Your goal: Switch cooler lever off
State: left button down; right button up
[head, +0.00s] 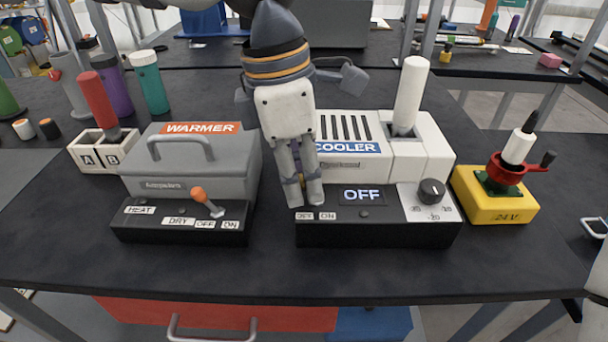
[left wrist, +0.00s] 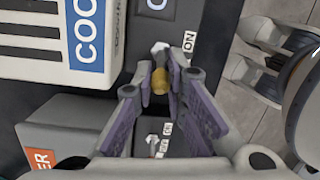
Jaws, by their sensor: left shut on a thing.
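The white cooler (head: 428,150) stands right of centre on a black base (head: 375,234). Its display (head: 362,195) reads "OFF". My left gripper (head: 305,200) reaches down from above at the left front of the cooler, over the switch labels. In the left wrist view, its fingertips (left wrist: 161,76) are closed around the yellow-orange knob (left wrist: 160,82) of the cooler lever, beside the "ON" label (left wrist: 189,41).
The grey warmer (head: 190,165) with its orange-knobbed lever (head: 200,195) stands to the left. A dark dial (head: 431,191) sits on the cooler's base. A yellow 24V box (head: 496,205) stands at right. The table's front strip (head: 270,275) is clear.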

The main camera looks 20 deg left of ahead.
pick_arm(q)
jog(key=c, duration=1.6)
grip_release()
jog(key=r, duration=0.4)
jog(key=a+r, duration=0.1)
jog(key=r, duration=0.3)
jog(key=a+r, duration=0.1)
jog(key=r, duration=0.3)
jog(key=shift+s, duration=0.2)
jog(key=shift+f, duration=0.1)
